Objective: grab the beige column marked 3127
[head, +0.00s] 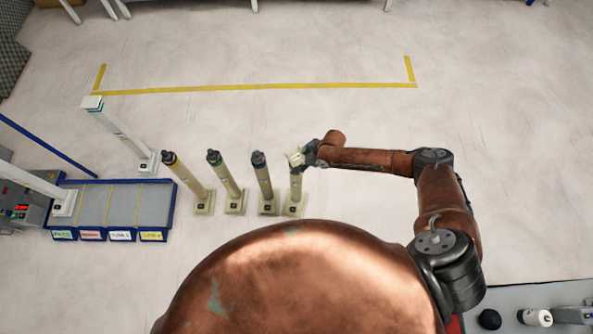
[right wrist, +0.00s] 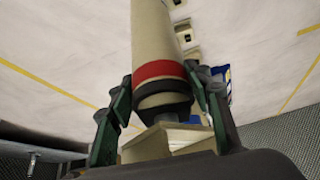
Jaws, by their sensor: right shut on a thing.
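Several beige columns stand upright on square bases in the head view. The rightmost column (head: 295,192) has my right gripper (head: 299,158) at its top end. In the right wrist view this column (right wrist: 158,35) has a red band and a black band near its end. The green fingers of my right gripper (right wrist: 160,88) are shut on it, one on each side of the bands. The other columns are the left one (head: 187,180), the second (head: 226,180) and the third (head: 263,182). I cannot read the number 3127 on any column. My left gripper is not in view.
A grey platform (head: 95,207) with blue edges and labelled lanes lies at the left. White posts (head: 125,135) stand beside and on it. Yellow tape (head: 255,87) marks the floor behind the columns, where there is free room. Small items (head: 535,317) lie at the bottom right.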

